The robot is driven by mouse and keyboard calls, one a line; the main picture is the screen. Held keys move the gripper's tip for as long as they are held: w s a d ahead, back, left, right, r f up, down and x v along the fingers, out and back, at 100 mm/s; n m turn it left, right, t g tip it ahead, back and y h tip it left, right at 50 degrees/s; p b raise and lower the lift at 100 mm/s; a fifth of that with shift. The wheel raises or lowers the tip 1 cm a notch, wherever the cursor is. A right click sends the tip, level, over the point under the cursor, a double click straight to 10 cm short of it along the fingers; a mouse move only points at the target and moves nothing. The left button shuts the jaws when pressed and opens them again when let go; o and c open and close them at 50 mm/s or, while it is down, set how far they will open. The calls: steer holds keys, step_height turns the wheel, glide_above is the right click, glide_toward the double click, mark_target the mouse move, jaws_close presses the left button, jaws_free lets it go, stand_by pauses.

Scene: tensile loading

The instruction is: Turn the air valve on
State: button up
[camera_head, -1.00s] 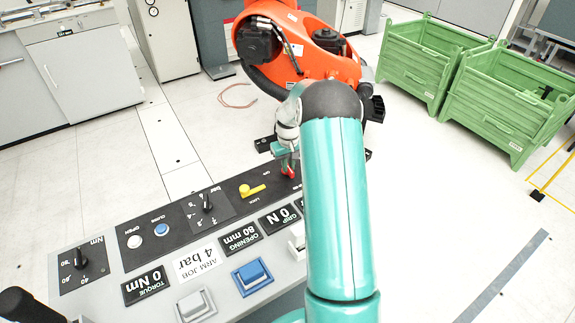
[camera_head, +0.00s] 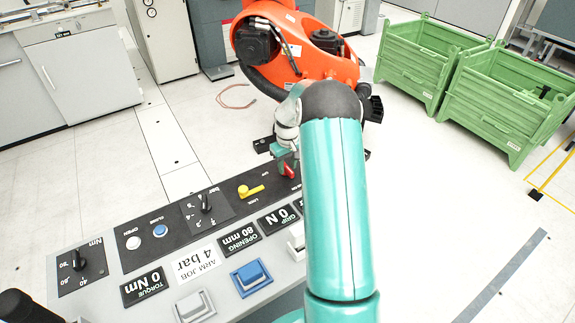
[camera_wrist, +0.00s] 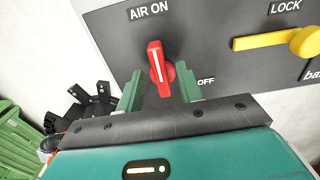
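The air valve is a red lever handle (camera_wrist: 157,62) with a white stripe on the dark panel, in the wrist view. It points up toward the "AIR ON" label, with "OFF" to its lower right. My gripper (camera_wrist: 160,88) is open, its two green fingers on either side of the handle's lower part, with gaps visible. In the head view the red handle (camera_head: 287,170) shows just below my gripper (camera_head: 284,158), at the far right end of the panel.
A yellow lock lever (camera_wrist: 280,40) sits right of the valve; it also shows in the head view (camera_head: 250,191). The panel (camera_head: 120,252) carries knobs, buttons and displays. An orange robot arm (camera_head: 300,60) stands behind, green crates (camera_head: 520,100) at the right.

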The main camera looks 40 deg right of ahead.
mark_target(287, 168)
step_height(287, 168, up, 14)
stand_by(0.6)
stand_by(0.5)
steer(key=s+a+r+t+h, duration=0.1)
steer(key=s+a+r, duration=0.4)
steer(key=a+r, duration=0.35)
steer(key=s+a+r+t, duration=0.1)
steer(key=s+a+r, duration=0.4)
steer(key=a+r, duration=0.3)
steer(key=s+a+t, duration=0.1)
steer(key=s+a, duration=0.5)
steer(key=s, duration=0.3)
steer(key=s+a+t+y, duration=0.1)
steer(key=s+a+t, duration=0.1)
steer(key=s+a, duration=0.5)
steer(key=s, duration=0.3)
steer(key=shift+a+f+t, duration=0.15)
steer(key=shift+f+t, duration=0.15)
steer(key=shift+f, duration=0.1)
